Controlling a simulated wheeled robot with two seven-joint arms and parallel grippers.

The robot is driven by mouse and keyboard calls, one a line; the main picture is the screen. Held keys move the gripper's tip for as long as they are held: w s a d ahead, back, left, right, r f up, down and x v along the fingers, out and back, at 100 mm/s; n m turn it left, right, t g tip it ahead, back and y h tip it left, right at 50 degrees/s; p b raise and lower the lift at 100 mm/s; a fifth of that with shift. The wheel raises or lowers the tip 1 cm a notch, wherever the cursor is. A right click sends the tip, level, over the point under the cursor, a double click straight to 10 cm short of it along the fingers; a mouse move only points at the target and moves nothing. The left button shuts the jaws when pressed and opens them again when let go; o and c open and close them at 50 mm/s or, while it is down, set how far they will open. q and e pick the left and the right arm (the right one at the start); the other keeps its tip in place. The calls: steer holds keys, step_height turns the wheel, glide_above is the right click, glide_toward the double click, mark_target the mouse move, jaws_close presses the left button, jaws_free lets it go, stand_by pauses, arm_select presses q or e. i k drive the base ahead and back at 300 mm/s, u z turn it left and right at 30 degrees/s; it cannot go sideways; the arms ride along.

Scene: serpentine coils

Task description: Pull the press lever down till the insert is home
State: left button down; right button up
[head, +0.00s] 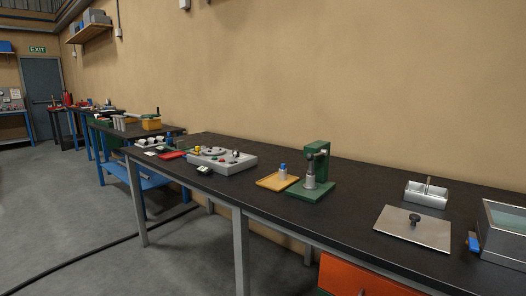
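A green press (324,168) stands upright on the black bench, right of the middle of the head view. A dark ram points down from its head, over a grey cylinder at its base. I cannot make out the lever clearly at this distance, nor whether an insert sits under the ram. A small piece with a blue top and pale body (282,172) stands on a yellow-orange tray (268,182) just left of the press. Neither of my grippers is in view.
The black bench (350,200) is bare in front of the press. A grey control panel (222,160) lies to its left. A metal plate with a black knob (400,230), a divided metal box (426,195) and a grey bin (503,235) are to its right. A wall stands behind.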

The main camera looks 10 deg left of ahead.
mark_target(310, 157)
steer(key=u, duration=0.75)
steer(key=i, duration=1.2)
steer(key=z, duration=1.6)
